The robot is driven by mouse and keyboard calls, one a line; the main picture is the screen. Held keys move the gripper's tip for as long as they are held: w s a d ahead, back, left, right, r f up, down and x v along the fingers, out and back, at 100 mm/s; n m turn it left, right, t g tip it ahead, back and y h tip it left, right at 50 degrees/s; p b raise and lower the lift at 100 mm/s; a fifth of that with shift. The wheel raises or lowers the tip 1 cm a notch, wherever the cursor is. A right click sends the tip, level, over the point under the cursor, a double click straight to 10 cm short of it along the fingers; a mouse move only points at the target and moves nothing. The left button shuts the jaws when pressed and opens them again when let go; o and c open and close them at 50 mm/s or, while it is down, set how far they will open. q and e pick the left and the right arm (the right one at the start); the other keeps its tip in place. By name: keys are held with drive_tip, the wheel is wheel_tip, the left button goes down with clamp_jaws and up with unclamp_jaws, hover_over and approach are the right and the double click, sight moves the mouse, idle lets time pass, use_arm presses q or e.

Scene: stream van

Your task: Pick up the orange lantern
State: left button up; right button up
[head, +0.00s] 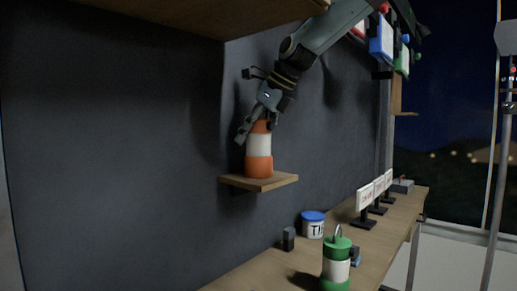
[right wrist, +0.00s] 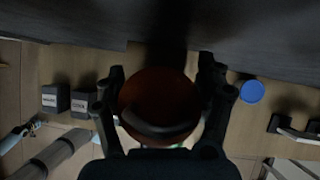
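The orange lantern (head: 259,167), an orange cylinder with a white band, stands upright on a small wooden wall shelf (head: 230,180). My right gripper (head: 255,128) reaches down from the upper right to its top. One finger hangs just left of the lantern top in the head view. In the right wrist view the lantern's round orange top (right wrist: 158,95) and dark curved handle lie between the two spread fingers (right wrist: 162,82). The fingers are close to its sides; I see no clear grip. The far finger is partly hidden in the head view. My left gripper is not in view.
A green-and-white lantern (head: 336,268), a blue-lidded tin (head: 313,226), dark blocks and several white signs (head: 364,197) stand on the wooden counter (head: 262,273) below. A wooden overhead shelf (head: 200,12) is at upper left. The dark wall (head: 120,150) is close behind the lantern.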

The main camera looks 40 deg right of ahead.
drive_tip(key=c, duration=1)
drive_tip(key=shift+c, duration=0.2)
